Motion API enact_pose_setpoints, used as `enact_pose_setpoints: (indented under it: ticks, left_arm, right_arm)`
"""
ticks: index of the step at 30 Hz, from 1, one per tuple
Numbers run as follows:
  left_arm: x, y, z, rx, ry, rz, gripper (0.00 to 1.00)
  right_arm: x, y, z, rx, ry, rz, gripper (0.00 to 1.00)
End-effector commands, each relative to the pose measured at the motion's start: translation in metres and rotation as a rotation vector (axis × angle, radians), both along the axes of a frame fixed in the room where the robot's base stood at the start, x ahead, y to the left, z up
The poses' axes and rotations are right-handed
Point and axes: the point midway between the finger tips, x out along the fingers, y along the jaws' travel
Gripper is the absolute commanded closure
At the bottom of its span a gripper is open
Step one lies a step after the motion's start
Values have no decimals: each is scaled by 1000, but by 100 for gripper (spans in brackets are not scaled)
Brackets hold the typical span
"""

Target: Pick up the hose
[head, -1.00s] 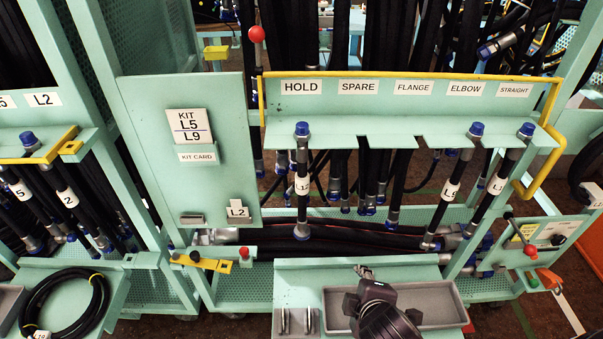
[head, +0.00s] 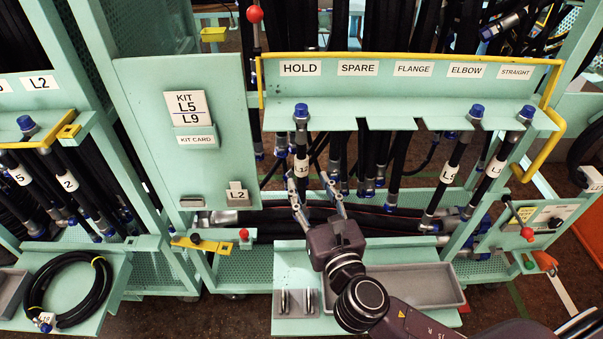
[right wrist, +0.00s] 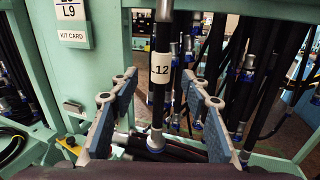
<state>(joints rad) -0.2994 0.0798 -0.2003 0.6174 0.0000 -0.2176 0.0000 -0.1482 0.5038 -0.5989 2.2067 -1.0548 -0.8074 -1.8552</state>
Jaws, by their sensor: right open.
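A black hose with a blue cap and a white label (head: 302,165) hangs under the HOLD sign from the slotted shelf. In the right wrist view the same hose (right wrist: 160,100) hangs upright with its label reading L12. My right gripper (head: 314,180) is open, with its fingers pointing at this hose. In the right wrist view the fingers (right wrist: 166,92) stand apart on either side of the hose; I see no contact. Two more capped hoses hang under ELBOW (head: 448,173) and STRAIGHT (head: 497,165). My left gripper is not in view.
A grey tray (head: 440,285) on a green shelf lies below my right arm. A kit card panel (head: 140,140) stands to the left of the hose. A yellow rail (head: 551,85) borders the sign board. A coiled hose (head: 100,295) lies at the lower left.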

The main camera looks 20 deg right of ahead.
Motion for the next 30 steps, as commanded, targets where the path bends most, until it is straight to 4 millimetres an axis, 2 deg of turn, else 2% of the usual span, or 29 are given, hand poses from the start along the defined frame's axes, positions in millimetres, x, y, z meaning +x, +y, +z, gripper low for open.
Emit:
enact_pose_setpoints:
  ticks: [16, 26, 30]
  left_arm:
    - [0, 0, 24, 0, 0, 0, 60]
    - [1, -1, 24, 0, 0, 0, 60]
    - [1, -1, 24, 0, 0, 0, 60]
  right_arm:
    - [66, -3, -1, 5, 2, -3, 57]
    - [71, -3, -3, 6, 3, -2, 58]
    - [71, -3, -3, 6, 3, -2, 74]
